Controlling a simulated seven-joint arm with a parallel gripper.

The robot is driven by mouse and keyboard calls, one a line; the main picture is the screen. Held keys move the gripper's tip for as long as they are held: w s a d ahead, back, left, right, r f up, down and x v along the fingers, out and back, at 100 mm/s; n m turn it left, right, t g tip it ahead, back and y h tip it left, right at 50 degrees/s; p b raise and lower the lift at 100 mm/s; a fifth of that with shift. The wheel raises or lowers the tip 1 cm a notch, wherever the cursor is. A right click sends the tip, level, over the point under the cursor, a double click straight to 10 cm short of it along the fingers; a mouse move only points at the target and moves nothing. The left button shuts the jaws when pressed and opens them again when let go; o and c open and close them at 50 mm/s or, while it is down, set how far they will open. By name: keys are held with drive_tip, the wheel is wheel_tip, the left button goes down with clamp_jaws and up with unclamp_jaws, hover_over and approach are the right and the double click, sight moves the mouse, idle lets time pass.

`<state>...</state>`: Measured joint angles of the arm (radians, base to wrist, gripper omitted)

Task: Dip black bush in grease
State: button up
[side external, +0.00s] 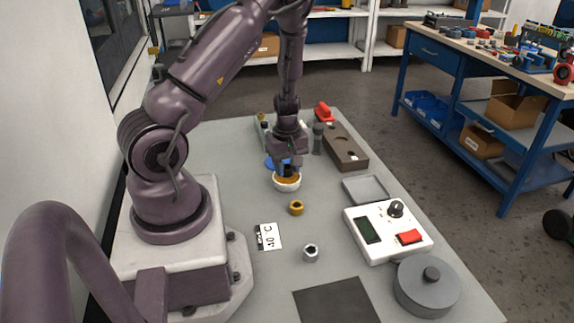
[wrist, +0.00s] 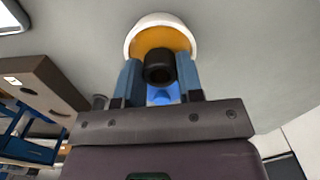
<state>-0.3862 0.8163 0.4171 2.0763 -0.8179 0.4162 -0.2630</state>
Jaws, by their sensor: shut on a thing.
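My gripper (wrist: 160,80) is shut on the black bush (wrist: 159,67), which sits between its two blue fingers in the wrist view. A white bowl (wrist: 135,38) with orange-yellow grease (wrist: 160,39) lies just beyond the fingertips there. In the side view my gripper (side external: 287,167) is directly over the white bowl (side external: 287,186), with the fingertips at or just above the grease (side external: 287,179). I cannot tell whether the bush touches the grease.
A brass ring (side external: 296,208) and a silver nut-like part (side external: 311,253) stand in front of the bowl. A brown block (side external: 345,148), a grey tray (side external: 366,190), a white control box (side external: 387,230) and a grey round lidded thing (side external: 428,288) are to the right.

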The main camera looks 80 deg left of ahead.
drive_tip(key=shift+f, duration=0.55)
idle(1.4)
drive_tip(key=shift+r, duration=3.55)
drive_tip(key=w+d+r+m, duration=0.3)
drive_tip(key=d+m, duration=0.3)
drive_tip(key=d, duration=0.1)
drive_tip(key=w+d+r+m, duration=0.3)
drive_tip(key=w+d+m, duration=0.1)
drive_tip(key=d+m, duration=0.3)
drive_tip(key=w+d+r+m, duration=0.3)
drive_tip(key=d+m, duration=0.3)
drive_tip(key=d, duration=0.3)
drive_tip(key=shift+w+d+r+m, duration=0.15)
drive_tip(key=shift+w+d+m, duration=0.05)
drive_tip(key=shift+w+m, duration=0.1)
